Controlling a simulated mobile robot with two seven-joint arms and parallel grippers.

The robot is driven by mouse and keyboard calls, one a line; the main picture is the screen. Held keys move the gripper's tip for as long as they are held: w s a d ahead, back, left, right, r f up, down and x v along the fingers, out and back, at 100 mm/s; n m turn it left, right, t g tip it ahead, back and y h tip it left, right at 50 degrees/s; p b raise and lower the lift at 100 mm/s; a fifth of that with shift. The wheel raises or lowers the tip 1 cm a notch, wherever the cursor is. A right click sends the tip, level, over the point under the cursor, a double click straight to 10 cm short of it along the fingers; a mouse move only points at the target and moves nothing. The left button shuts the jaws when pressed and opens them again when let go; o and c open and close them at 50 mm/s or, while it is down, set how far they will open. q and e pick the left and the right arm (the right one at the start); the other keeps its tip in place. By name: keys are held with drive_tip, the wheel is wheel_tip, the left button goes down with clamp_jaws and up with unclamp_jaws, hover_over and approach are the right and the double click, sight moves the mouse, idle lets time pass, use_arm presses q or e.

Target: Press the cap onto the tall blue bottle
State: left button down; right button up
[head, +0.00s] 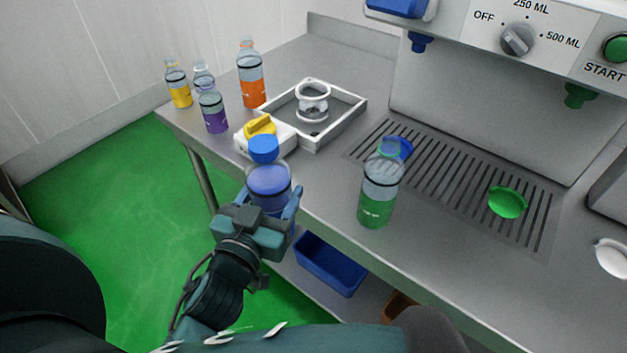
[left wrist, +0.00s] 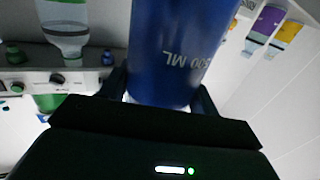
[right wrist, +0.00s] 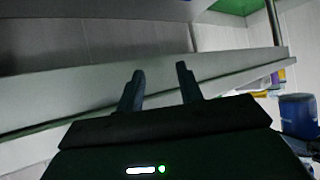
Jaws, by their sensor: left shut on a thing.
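The tall blue bottle (head: 268,185) is upright in my left gripper (head: 270,203), at the table's front edge. A blue cap (head: 263,148) shows at the top of its neck; I cannot tell how firmly it sits. In the left wrist view the bottle body (left wrist: 180,50), with volume lettering, fills the space between the fingers of my left gripper (left wrist: 160,90); its top is out of that view. My right gripper (right wrist: 160,75) is open and empty in the right wrist view, low before the table edge. It does not show in the head view.
A white block with a yellow knob (head: 260,126) stands just behind the bottle. A white tray (head: 346,125) holds a clear ring-shaped part. A green bottle (head: 376,205) stands right of it. Orange (head: 251,85), purple (head: 214,117) and yellow (head: 179,90) bottles stand far left. A green cap (head: 507,202) lies on the grate.

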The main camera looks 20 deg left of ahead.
use_arm(q)
drive_tip(key=shift+d+r, duration=0.1)
drive_tip(key=shift+r, duration=0.05)
use_arm(e)
drive_tip(key=shift+o, duration=0.6)
drive_tip(key=shift+d, duration=0.1)
drive_tip(key=shift+o, duration=0.8)
drive_tip(key=shift+f, duration=0.15)
drive_tip(key=o, duration=0.3)
drive_tip(key=b, duration=0.2)
drive_tip(key=f+b, duration=0.1)
drive_tip(key=b, duration=0.1)
drive_tip(key=shift+w+a+f, duration=0.25)
drive_tip(key=shift+a+f, duration=0.05)
drive_tip(key=shift+a, duration=0.1)
use_arm(q)
drive_tip(key=w+d+r+h+b, duration=0.1)
drive_tip(key=w+r, duration=0.2)
drive_tip(key=w, duration=0.5)
drive_tip(key=w+d+r+m+h+b, duration=0.1)
drive_tip(key=w+d+r, duration=0.1)
drive_tip(key=w, duration=0.6)
drive_tip(key=shift+w+r+b, duration=0.3)
drive_tip(key=shift+r, duration=0.25)
use_arm(e)
drive_tip(key=shift+a+f+t+y, duration=0.1)
drive_tip(key=shift+a+t+y, duration=0.3)
drive_tip(key=shift+a+y, duration=0.1)
use_arm(q)
drive_tip(key=shift+d, duration=0.1)
